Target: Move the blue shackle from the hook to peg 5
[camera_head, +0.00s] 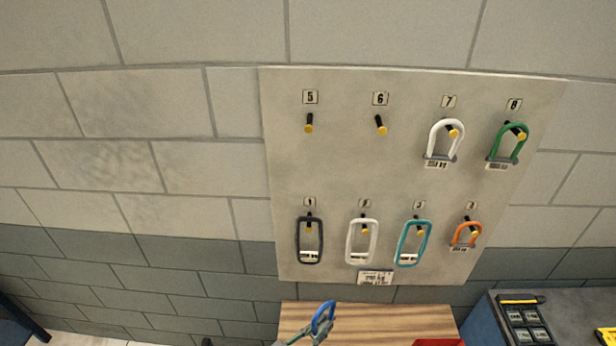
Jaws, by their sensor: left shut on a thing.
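The blue shackle (326,313) is at the bottom edge of the head view, its blue loop tilted up in front of a wooden surface. My left gripper (314,336) is shut on it, and only a small part of the gripper shows, cut off by the picture edge. Peg 5 (309,124) is a dark peg with a yellow tip at the upper left of the pale board, under its number label (310,97). It is bare. The gripper is well below it. I cannot make out the hook. My right gripper is not in view.
The pale board (345,160) has another bare peg 6 (380,125). White (434,136) and green (495,146) shackles hang beside it; several more loops hang below. A wooden surface (390,320) and a grey bench (575,310) stand below. The wall left of the board is clear.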

